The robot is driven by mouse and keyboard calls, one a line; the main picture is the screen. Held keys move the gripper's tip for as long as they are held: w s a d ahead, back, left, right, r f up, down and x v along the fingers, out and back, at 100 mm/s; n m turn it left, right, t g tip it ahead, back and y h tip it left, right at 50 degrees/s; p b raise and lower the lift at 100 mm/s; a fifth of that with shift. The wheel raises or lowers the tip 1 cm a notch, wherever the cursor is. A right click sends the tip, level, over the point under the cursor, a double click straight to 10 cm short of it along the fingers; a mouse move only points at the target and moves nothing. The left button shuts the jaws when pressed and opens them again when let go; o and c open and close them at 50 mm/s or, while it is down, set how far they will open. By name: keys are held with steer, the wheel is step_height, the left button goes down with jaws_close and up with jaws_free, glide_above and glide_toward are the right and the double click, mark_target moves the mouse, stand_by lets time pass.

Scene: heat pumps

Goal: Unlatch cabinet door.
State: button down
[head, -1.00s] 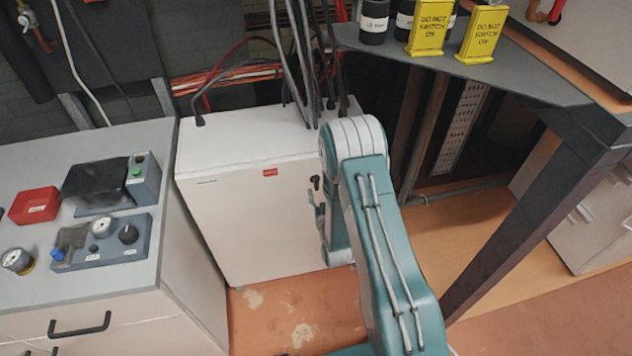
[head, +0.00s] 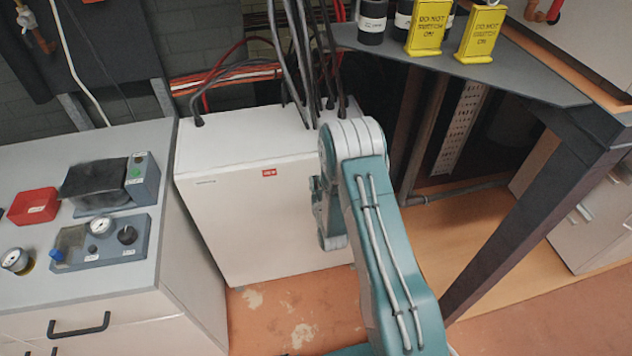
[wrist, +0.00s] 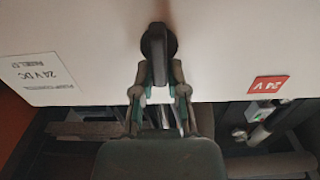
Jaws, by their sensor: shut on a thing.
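The white cabinet (head: 255,225) stands below the cables in the head view, its front door closed as far as I can see. In the wrist view its door (wrist: 235,45) fills the upper part. A black latch handle (wrist: 158,45) on a round black base sticks out of the door. My gripper (wrist: 160,80) has one finger on each side of the handle's near end and is shut on it. In the head view my gripper (head: 316,192) is at the door's right part, and the latch is hidden there behind it and my arm.
A grey-topped bench (head: 90,262) with gauges and a red box (head: 33,205) stands left of the cabinet. A dark table (head: 470,72) with yellow signs stands at the right. Cables (head: 305,60) run into the cabinet's top. Floor in front is clear.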

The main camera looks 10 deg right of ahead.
mark_target(307, 180)
steer(key=shift+a+n, duration=0.1)
steer(key=shift+n, duration=0.2)
steer(key=shift+a+f+n, duration=0.3)
steer(key=shift+f+n, duration=0.05)
steer(key=shift+n, duration=2.55)
steer(key=shift+a+f+n, duration=0.3)
steer(key=shift+n, duration=2.6)
steer(key=shift+a+f+n, duration=0.3)
steer(key=shift+f+n, duration=0.05)
steer(key=shift+n, duration=2.55)
steer(key=shift+f, duration=0.1)
steer(key=c, duration=0.7)
jaws_free()
steer(key=shift+o, duration=0.2)
steer(key=shift+a, duration=0.15)
